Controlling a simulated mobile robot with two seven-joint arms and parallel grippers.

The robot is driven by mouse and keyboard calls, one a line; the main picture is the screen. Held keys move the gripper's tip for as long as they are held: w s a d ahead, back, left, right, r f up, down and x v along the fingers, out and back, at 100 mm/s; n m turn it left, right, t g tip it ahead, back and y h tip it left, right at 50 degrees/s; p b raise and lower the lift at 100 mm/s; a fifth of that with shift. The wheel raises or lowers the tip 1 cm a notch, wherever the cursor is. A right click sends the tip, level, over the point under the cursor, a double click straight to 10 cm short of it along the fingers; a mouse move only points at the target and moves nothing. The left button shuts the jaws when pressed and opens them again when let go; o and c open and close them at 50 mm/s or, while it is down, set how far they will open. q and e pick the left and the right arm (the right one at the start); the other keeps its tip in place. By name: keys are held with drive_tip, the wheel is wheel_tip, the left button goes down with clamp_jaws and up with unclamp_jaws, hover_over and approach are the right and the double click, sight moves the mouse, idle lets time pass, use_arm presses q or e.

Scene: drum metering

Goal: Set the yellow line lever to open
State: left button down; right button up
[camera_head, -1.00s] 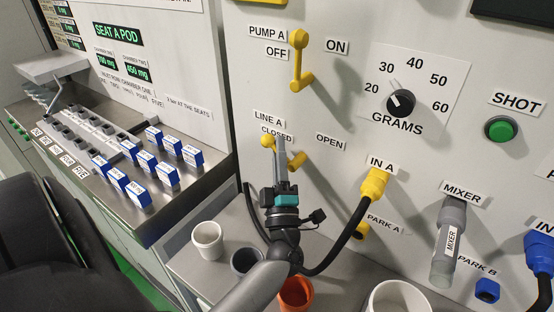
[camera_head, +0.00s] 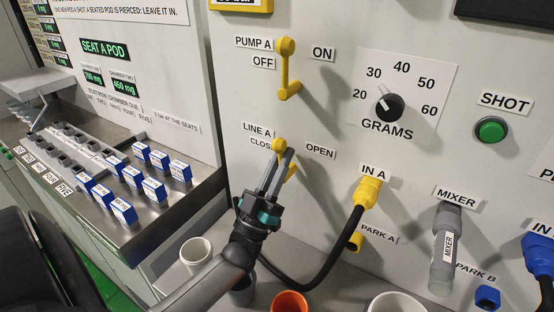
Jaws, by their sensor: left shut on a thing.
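The yellow line lever (camera_head: 279,145) is on the pale panel under the label LINE A. Its round knob stands between the CLOSED label (camera_head: 261,142) and the OPEN label (camera_head: 320,151), nearer CLOSED. The lever leans slightly left of upright. My left gripper (camera_head: 283,157) reaches up from below and is shut on the lever near its knob. The fingers hide most of the lever's arm, and its pivot shows only in part behind them. My right gripper is not in view.
The yellow pump lever (camera_head: 285,68) is above. The IN A plug (camera_head: 367,192) with its black cable hangs to the right, the cable passing below my gripper. A white cup (camera_head: 196,254) and an orange cup (camera_head: 289,302) stand below. Blue pods (camera_head: 103,194) sit at left.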

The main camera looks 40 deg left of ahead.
use_arm(q)
drive_tip(key=shift+d+r+m+h, duration=0.1)
drive_tip(key=shift+d+m+h, duration=0.05)
drive_tip(key=shift+m+h, duration=0.8)
drive_tip(key=shift+d+m+h, duration=0.15)
drive_tip(key=shift+m+h, duration=0.7)
drive_tip(key=shift+h, duration=0.1)
drive_tip(key=c, duration=0.9)
unclamp_jaws()
drive_tip(key=shift+s+f, duration=0.25)
drive_tip(key=shift+f, duration=0.15)
drive_tip(key=s, duration=0.8)
drive_tip(key=s+a+p, duration=0.1)
drive_tip(key=s, duration=0.3)
drive_tip(key=shift+s+a, duration=0.1)
